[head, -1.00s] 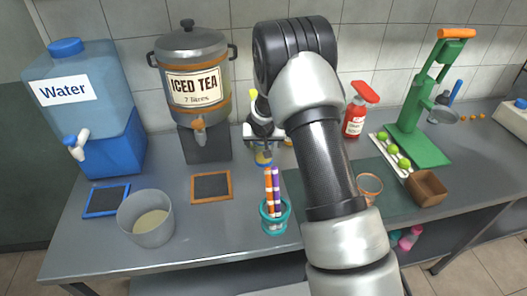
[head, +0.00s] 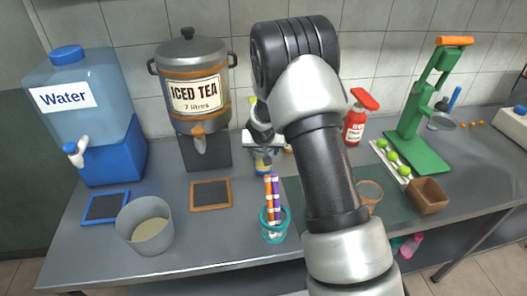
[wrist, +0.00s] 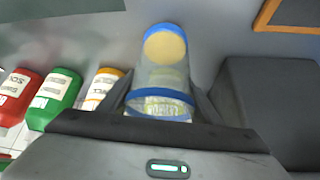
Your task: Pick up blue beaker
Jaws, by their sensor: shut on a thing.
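The blue beaker (wrist: 160,75) is a clear cylinder with blue rims and pale yellow markings. In the wrist view it sits between the two dark fingers of my gripper (wrist: 160,98), which is shut on it. In the head view the beaker (head: 262,166) shows small below my gripper (head: 262,148), in front of the back wall and right of the iced tea dispenser. My arm covers part of that area. I cannot tell whether the beaker's base touches the counter.
A teal holder with striped straws (head: 273,222) stands just in front of the beaker. The iced tea dispenser (head: 194,100) is close on the left. A red bottle (head: 355,122) and green press (head: 420,140) stand right.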

